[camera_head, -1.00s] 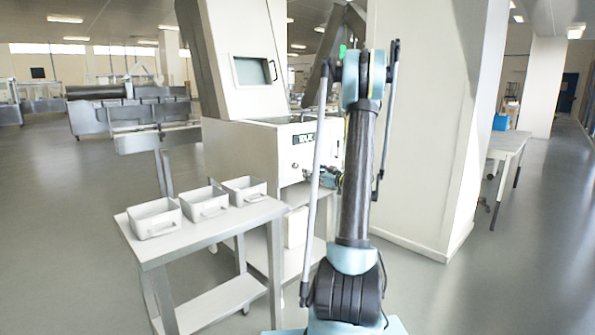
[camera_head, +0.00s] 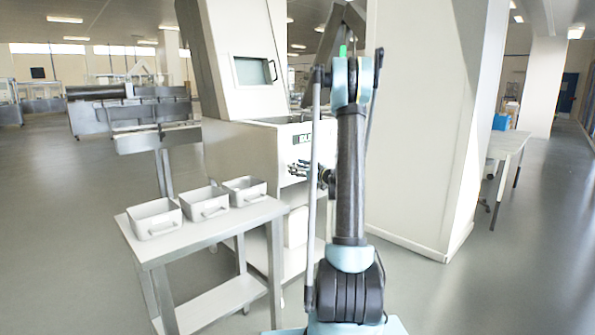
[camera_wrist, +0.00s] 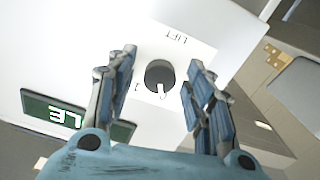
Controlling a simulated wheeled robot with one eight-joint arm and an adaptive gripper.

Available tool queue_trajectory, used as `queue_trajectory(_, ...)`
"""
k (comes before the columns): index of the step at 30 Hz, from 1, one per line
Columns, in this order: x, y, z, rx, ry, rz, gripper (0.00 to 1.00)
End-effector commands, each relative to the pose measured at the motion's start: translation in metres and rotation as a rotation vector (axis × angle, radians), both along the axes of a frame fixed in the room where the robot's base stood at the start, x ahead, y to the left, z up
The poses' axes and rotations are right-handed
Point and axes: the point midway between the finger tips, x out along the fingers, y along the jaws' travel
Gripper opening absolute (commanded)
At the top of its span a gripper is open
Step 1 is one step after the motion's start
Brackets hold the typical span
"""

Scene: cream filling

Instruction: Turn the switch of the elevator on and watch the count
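In the wrist view the elevator switch (camera_wrist: 159,75) is a dark round knob with a light pointer, on a white panel with the word "LIFT" printed beside it. My gripper (camera_wrist: 160,80) is open, with one finger on either side of the knob. No touch with the knob shows. A green count display (camera_wrist: 60,112) with light characters is partly hidden behind my left finger. In the head view my gripper (camera_head: 298,168) is at the front of the white machine (camera_head: 240,150) and covers the switch. The display (camera_head: 300,138) shows partly above it.
A metal table (camera_head: 255,212) with three grey bins (camera_head: 155,218) stands left of my arm. A white pillar (camera_head: 415,130) rises close on the right. A side table (camera_head: 508,145) is farther right. Open floor lies at the far left.

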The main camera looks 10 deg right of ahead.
Motion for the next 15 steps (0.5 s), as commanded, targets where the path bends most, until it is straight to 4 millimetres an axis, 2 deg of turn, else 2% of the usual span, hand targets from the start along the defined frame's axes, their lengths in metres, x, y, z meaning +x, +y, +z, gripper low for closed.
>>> queue_trajectory(1,-0.0001,-0.0001,0.0,0.0,0.0,0.0,0.39)
queue_trajectory(6,-0.0002,-0.0001,0.0,0.0,0.0,0.0,0.04)
queue_trajectory(15,-0.0002,-0.0003,-0.0001,0.014,0.01,0.0,0.04)
